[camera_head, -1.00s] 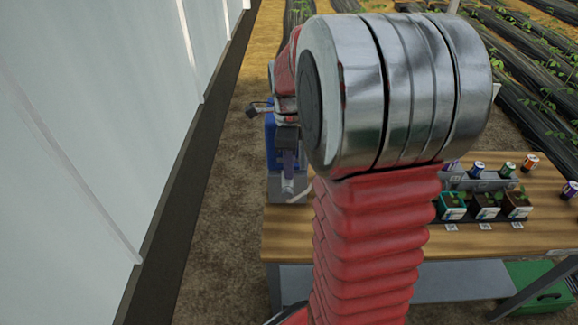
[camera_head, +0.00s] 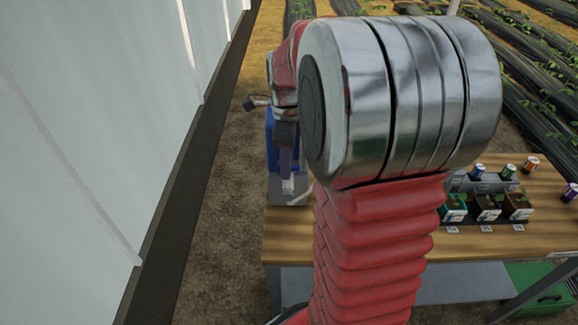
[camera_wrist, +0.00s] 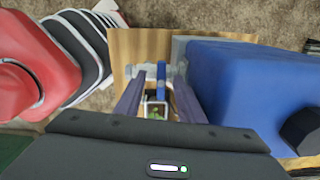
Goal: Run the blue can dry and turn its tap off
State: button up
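The blue can (camera_wrist: 240,85) lies on the right in the wrist view. In the head view only a strip of it (camera_head: 271,145) shows beside my arm. Its pale tap with a blue lever (camera_wrist: 161,76) sits at the picture's middle in the wrist view, left of the can. My gripper (camera_wrist: 158,82) has its two dark purple fingers apart, one on each side of the tap's lever. I cannot tell whether either finger touches it. In the head view my gripper (camera_head: 287,168) points down beside the can, and my arm hides much of the can.
The wooden table (camera_head: 400,232) carries several small pots and jars (camera_head: 487,206) at its right. A green crate (camera_head: 545,285) stands under its right end. A pale wall (camera_head: 90,130) runs along the left, with bare soil between it and the table.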

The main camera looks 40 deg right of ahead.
notch_tip(320, 180, up, 7)
jog(key=shift+d+r, duration=0.1)
jog(key=shift+r, duration=0.05)
dwell(0.4)
dwell(0.5)
